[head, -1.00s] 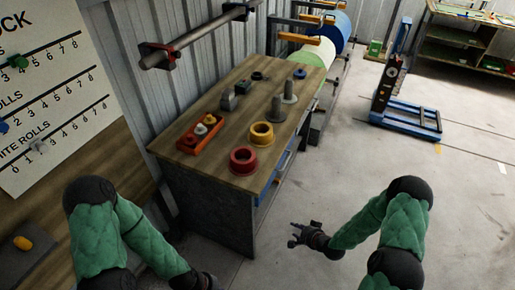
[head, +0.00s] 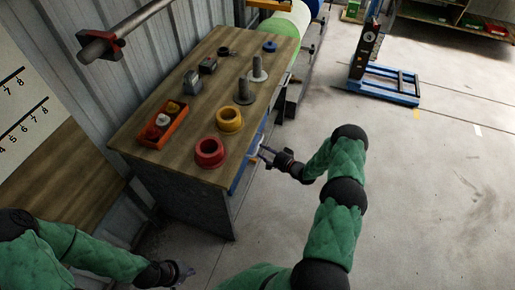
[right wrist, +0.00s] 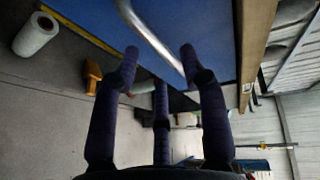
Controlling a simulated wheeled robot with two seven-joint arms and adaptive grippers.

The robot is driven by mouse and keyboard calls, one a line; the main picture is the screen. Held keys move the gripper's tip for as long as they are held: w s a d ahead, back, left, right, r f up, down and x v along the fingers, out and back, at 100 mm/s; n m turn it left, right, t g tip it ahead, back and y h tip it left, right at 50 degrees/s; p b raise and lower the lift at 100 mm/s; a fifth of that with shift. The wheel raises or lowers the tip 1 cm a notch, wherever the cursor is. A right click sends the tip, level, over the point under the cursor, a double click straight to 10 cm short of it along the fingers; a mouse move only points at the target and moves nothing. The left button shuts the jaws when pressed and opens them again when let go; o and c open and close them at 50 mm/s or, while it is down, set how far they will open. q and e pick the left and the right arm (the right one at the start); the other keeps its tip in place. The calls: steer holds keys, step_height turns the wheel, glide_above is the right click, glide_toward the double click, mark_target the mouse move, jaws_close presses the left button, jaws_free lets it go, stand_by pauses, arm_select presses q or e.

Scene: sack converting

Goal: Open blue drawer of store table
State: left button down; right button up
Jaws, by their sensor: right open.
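The store table (head: 196,78) has a wooden top and grey sides, and stands left of centre in the head view. Its blue drawer (head: 240,176) is on the side facing my right arm, and appears closed. In the right wrist view the blue drawer front (right wrist: 205,30) fills the top, with a curved silver handle (right wrist: 148,36) across it. My right gripper (head: 264,153) is open at the drawer front, its fingers (right wrist: 160,66) pointing at the handle. I cannot tell whether they touch it. My left gripper (head: 186,271) hangs low at the table's near end, apart from it; its opening is unclear.
On the tabletop are a red ring (head: 209,152), a yellow ring (head: 229,121), an orange tray (head: 163,125) and grey posts (head: 258,70). A blue floor stand (head: 385,84) is at the back right.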

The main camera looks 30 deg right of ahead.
mark_target(258, 147)
steer(key=shift+b+x, duration=0.4)
steer(key=shift+x, duration=1.85)
jaws_close()
